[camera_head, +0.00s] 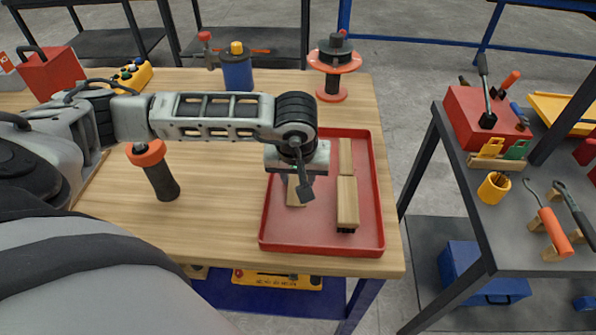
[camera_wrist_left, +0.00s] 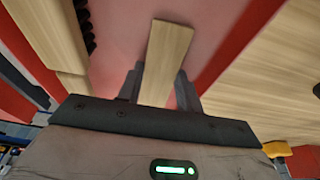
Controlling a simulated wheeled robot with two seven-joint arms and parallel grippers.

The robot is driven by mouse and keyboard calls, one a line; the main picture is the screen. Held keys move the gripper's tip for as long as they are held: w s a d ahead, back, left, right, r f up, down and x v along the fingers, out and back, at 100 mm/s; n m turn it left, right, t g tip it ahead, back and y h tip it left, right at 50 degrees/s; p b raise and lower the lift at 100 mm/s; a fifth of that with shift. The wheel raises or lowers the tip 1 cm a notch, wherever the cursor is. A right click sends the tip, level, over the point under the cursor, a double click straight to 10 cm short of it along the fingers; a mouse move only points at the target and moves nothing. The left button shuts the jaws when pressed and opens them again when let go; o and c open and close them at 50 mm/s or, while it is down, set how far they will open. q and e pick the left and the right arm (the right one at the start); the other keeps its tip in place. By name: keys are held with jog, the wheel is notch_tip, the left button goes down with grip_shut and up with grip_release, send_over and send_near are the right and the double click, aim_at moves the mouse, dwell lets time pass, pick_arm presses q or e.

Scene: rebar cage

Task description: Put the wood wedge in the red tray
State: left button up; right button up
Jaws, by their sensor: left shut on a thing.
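The red tray (camera_head: 321,236) lies on the wooden workbench near its right edge. My left gripper (camera_head: 302,188) is over the left part of the tray, pointing down. It is shut on the wood wedge (camera_head: 294,196), a pale wooden piece that the gripper partly hides. In the left wrist view the wedge (camera_wrist_left: 165,60) sits between the two fingers, with the red tray floor (camera_wrist_left: 120,30) behind it. I cannot tell whether the wedge touches the tray floor. My right gripper is not in view.
A wooden brush (camera_head: 347,200) with dark bristles lies in the tray, right of the gripper. A dark handle with an orange collar (camera_head: 160,175) stands left of the tray. An orange spool (camera_head: 334,65) stands behind it. A tool-covered cart (camera_head: 470,165) is at the right.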

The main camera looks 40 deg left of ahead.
pick_arm(q)
jog(key=shift+f, duration=0.1)
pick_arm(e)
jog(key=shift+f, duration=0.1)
pick_arm(q)
jog(key=shift+f+b, duration=0.15)
jog(key=shift+b, duration=0.2)
jog(key=o, duration=1)
jog(key=shift+o, duration=0.2)
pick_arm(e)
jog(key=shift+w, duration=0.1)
pick_arm(q)
jog(key=shift+r+p, duration=0.25)
jog(key=shift+p, duration=0.05)
jog(key=shift+r, duration=0.25)
jog(key=b+v, duration=0.1)
jog(key=v, duration=1)
jog(key=shift+r, duration=0.3)
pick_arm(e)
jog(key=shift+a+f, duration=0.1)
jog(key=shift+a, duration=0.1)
